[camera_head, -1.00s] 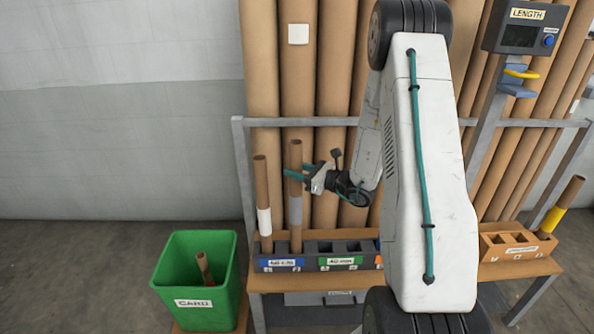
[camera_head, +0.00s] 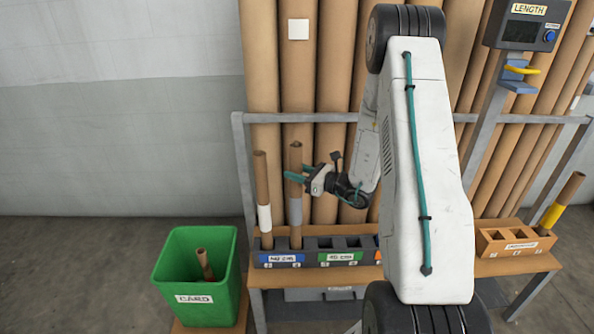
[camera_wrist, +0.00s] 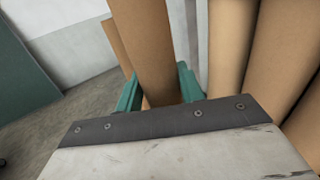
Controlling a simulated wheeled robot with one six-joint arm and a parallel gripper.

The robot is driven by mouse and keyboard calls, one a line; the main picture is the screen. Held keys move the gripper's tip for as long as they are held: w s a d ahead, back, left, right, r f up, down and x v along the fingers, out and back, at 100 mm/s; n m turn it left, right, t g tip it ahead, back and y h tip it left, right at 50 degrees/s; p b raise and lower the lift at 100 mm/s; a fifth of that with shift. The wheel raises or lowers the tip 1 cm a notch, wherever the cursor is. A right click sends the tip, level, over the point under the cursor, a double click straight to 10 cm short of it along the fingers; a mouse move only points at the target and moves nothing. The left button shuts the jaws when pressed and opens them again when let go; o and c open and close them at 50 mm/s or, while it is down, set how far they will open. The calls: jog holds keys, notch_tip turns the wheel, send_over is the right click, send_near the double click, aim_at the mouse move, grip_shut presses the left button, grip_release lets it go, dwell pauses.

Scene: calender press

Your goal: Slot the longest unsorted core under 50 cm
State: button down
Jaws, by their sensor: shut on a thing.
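My gripper (camera_head: 295,176) is shut on a brown cardboard core (camera_head: 296,155) with a grey band. The core stands upright with its lower end at the second slot of the dark rack (camera_head: 310,263), in the section with the blue label. In the wrist view the core (camera_wrist: 146,45) rises between the teal fingers (camera_wrist: 157,92). Another core (camera_head: 262,180) with a white band stands in the slot to its left. A core with a yellow band (camera_head: 561,203) leans in the orange-brown tray (camera_head: 512,250) at right. The length gauge (camera_head: 523,32) stands at upper right; its display is unreadable.
A green bin (camera_head: 196,300) labelled CARD holds a short core (camera_head: 204,264). Tall brown tubes (camera_head: 299,80) stand behind a grey rail close behind my gripper. The rack rests on a wooden bench (camera_head: 500,267). The slots under the green label look empty.

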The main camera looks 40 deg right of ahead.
jog(key=shift+f, duration=1.15)
jog(key=c, duration=0.8)
grip_release()
jog(key=v, duration=0.7)
jog(key=shift+s+d, duration=0.2)
jog(key=shift+s, duration=0.15)
